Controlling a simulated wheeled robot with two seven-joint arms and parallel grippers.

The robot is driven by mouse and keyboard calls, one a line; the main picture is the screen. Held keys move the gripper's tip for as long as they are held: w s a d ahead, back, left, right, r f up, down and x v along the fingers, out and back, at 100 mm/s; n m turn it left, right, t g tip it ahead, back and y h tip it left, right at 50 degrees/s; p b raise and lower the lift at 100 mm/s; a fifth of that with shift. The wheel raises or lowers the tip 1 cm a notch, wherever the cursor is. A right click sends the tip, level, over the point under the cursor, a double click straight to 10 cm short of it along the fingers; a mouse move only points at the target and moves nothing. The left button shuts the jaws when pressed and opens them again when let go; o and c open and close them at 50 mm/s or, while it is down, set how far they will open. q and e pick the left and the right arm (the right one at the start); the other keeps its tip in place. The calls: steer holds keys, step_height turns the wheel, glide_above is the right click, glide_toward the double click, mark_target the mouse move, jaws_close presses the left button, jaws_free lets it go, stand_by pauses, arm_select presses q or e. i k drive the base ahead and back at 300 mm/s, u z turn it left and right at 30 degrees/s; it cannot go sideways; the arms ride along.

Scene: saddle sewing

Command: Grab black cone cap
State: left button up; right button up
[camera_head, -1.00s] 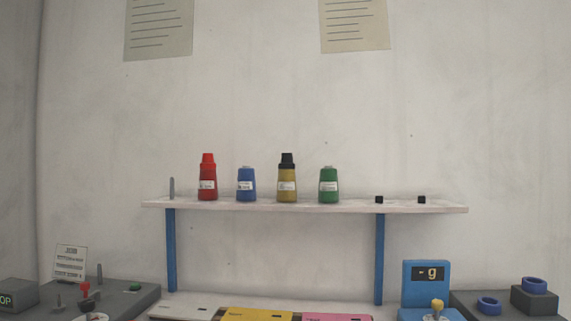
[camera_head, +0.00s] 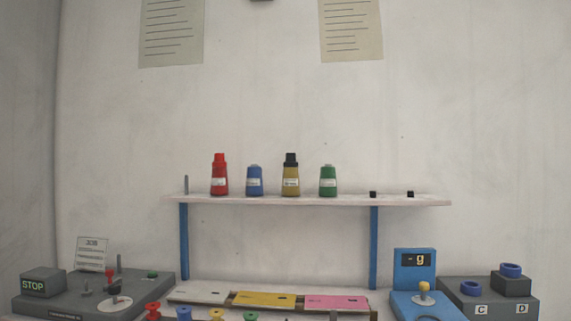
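The black cone cap (camera_head: 291,159) sits on top of the yellow thread cone (camera_head: 291,182), which stands upright on the white wall shelf (camera_head: 430,201). A red cone (camera_head: 219,181) with a red cap stands at the left of the shelf. A blue cone (camera_head: 255,182) stands between the red and yellow ones, and a green cone (camera_head: 328,182) stands right of the yellow one. Neither of my grippers shows in the head view.
Below the shelf are white, yellow and pink panels (camera_head: 337,302). A grey console with a STOP box (camera_head: 42,283) is at the left. A blue scale (camera_head: 414,270) and a grey block with blue rings (camera_head: 511,283) are at the right. Small black cubes (camera_head: 410,194) sit on the shelf.

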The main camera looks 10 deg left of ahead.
mark_target(290, 162)
steer(key=z, duration=0.05)
steer(key=k, duration=0.8)
steer(key=u, duration=1.45)
steer(key=i, duration=1.65)
steer(key=z, duration=0.5)
